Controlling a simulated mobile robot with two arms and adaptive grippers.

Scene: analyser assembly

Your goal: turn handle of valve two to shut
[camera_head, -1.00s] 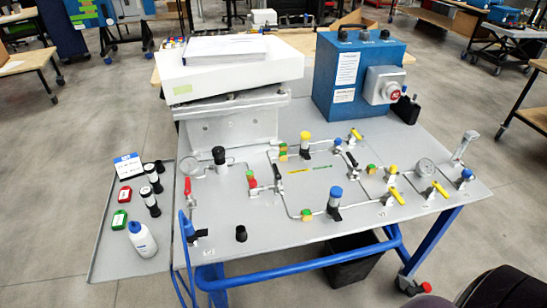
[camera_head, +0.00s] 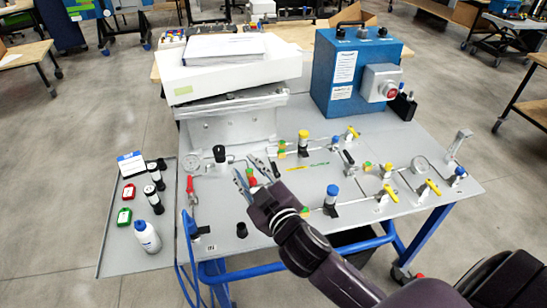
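My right gripper (camera_head: 252,176) reaches in from the lower right, over the left middle of the grey panel (camera_head: 300,205). Its two fingers are spread apart, with a red and green fitting (camera_head: 251,179) seen between them. A dark valve handle (camera_head: 275,168) stands just right of the fingertips; I cannot tell whether they touch. Other valve handles are a red one (camera_head: 190,186) at left, a black one (camera_head: 348,158) in the middle, and yellow ones (camera_head: 391,193) at right. The valve labels are too small to read, so I cannot tell which is valve two. My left gripper is not in view.
A blue box with a red button (camera_head: 338,75) stands at the back right. A white block with papers (camera_head: 235,72) is at the back left. A side tray (camera_head: 115,250) holds bottles and small parts. Gauges, pipes and upright capped fittings crowd the panel.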

